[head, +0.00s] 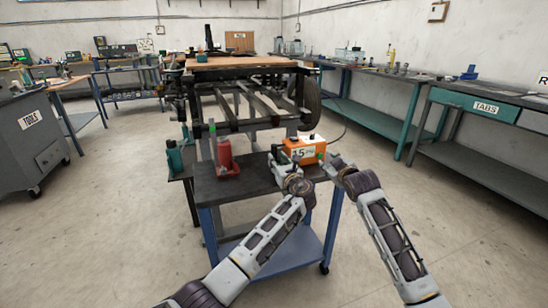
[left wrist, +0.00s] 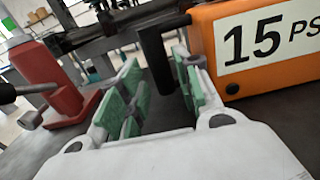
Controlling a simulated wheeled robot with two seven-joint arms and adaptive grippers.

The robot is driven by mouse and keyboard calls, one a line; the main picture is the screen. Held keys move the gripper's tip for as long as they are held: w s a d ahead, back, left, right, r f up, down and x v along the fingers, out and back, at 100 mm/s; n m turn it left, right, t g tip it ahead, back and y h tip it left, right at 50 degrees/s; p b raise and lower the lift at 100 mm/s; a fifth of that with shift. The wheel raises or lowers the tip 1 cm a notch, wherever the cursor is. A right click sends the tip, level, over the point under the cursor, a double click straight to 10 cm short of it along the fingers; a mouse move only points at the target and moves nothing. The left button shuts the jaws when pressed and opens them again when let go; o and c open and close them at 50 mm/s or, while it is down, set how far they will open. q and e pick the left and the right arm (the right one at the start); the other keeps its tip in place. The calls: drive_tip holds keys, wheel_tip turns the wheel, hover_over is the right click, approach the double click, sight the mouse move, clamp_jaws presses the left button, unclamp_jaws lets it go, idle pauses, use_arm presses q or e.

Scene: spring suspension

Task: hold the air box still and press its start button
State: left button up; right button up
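The air box (head: 301,149) is an orange box with a white "15 PSI" label, on the dark top of a blue cart. It fills the upper right of the left wrist view (left wrist: 275,75). My left gripper (head: 282,160) is at its near left side. In the left wrist view, its green-padded fingers (left wrist: 160,85) stand apart, with a black upright handle (left wrist: 154,58) at the box's left side between or just beyond them; contact is unclear. My right gripper (head: 325,159) is at the box's right side, its opening too small to tell. I cannot make out the start button.
A vehicle frame (head: 250,100) stands behind. Workbenches line the walls. The floor around the cart is clear.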

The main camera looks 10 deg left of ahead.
sight(275, 157)
use_arm(q)
drive_tip(key=shift+x, duration=2.2)
drive_tip(key=shift+c, duration=0.5)
clamp_jaws()
use_arm(e)
drive_tip(key=shift+c, duration=0.2)
clamp_jaws()
idle(0.5)
